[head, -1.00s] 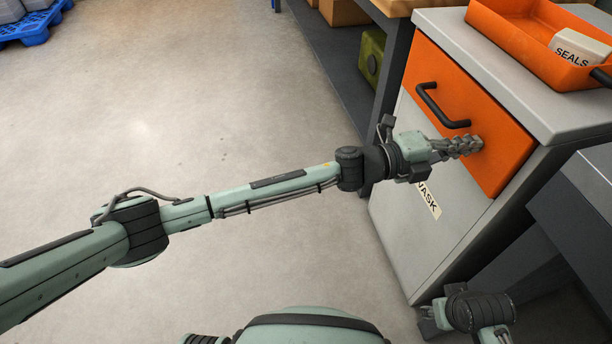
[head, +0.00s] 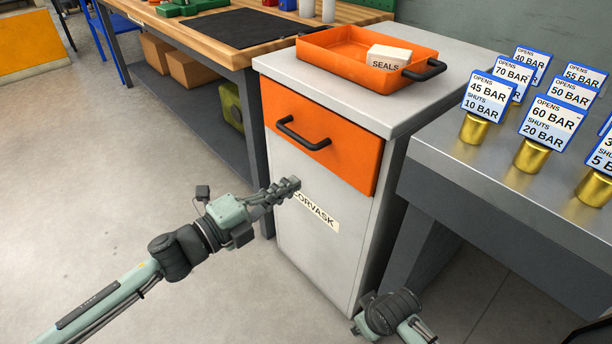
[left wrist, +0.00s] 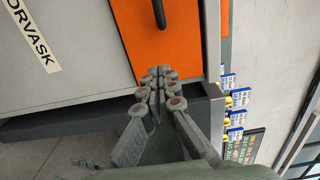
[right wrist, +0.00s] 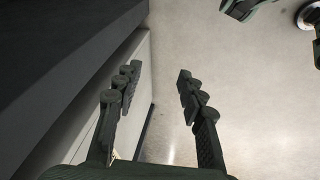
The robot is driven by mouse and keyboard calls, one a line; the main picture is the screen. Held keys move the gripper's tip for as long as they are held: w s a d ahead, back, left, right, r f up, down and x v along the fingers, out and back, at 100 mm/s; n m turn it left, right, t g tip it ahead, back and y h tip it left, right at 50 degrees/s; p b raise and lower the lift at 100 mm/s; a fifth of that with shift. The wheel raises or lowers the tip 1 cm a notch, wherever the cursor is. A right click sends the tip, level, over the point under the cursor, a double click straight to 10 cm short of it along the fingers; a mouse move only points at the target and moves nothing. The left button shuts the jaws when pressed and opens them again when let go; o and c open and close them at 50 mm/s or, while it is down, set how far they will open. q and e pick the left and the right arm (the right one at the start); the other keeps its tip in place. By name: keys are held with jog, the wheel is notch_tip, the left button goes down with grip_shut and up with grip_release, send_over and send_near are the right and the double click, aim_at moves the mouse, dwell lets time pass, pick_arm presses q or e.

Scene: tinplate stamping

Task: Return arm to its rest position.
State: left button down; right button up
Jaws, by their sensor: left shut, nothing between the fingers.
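My left arm reaches in from the left in the head view. Its gripper (head: 287,189) is shut and empty, in front of the grey cabinet (head: 350,250), below the orange drawer front (head: 330,155) and beside the cabinet's name label (head: 316,212). In the left wrist view the fingers (left wrist: 157,75) are together, with the orange drawer front and its dark handle (left wrist: 158,12) beyond them. My right gripper shows in the right wrist view (right wrist: 158,72), its fingers apart with bare floor between them. In the head view, part of my right arm (head: 392,312) shows low by the cabinet's foot.
An orange tray (head: 330,62) with a SEALS box (head: 388,56) stands on the cabinet. A grey metal table (head: 450,160) at right holds several brass pieces with pressure signs. A wooden workbench (head: 200,50) stands behind. The floor (head: 90,190) at left is clear.

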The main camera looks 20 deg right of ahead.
pick_arm(q)
jog(key=w+a+f+n+t+y, duration=0.2)
jog(key=w+a+n+t+y, duration=0.15)
jog(key=a+n, duration=0.35)
jog(key=w+a+f+n+t+y, duration=0.25)
jog(key=a+n+t+y, duration=0.2)
jog(key=n, duration=0.35)
jog(key=s+a+f+n+g+y, duration=0.1)
jog(key=s+a+f+n+y, duration=0.1)
jog(key=a+f+n+y, duration=0.55)
jog(key=s+a+f+n+g+y, duration=0.1)
jog(key=s+a+f+n+g, duration=0.1)
jog(key=s+a+f, duration=0.3)
jog(key=s+a+f+n+g+y, duration=0.1)
jog(key=s+a+f+n+g, duration=0.2)
jog(key=s+a, duration=0.8)
jog(key=s+a+f+n+g+y, duration=0.1)
jog(key=s+a+f+n+g, duration=0.2)
jog(key=s+a+f, duration=0.5)
jog(key=shift+s+a+g, duration=0.15)
jog(key=shift+s+g, duration=0.15)
jog(key=shift+g, duration=0.5)
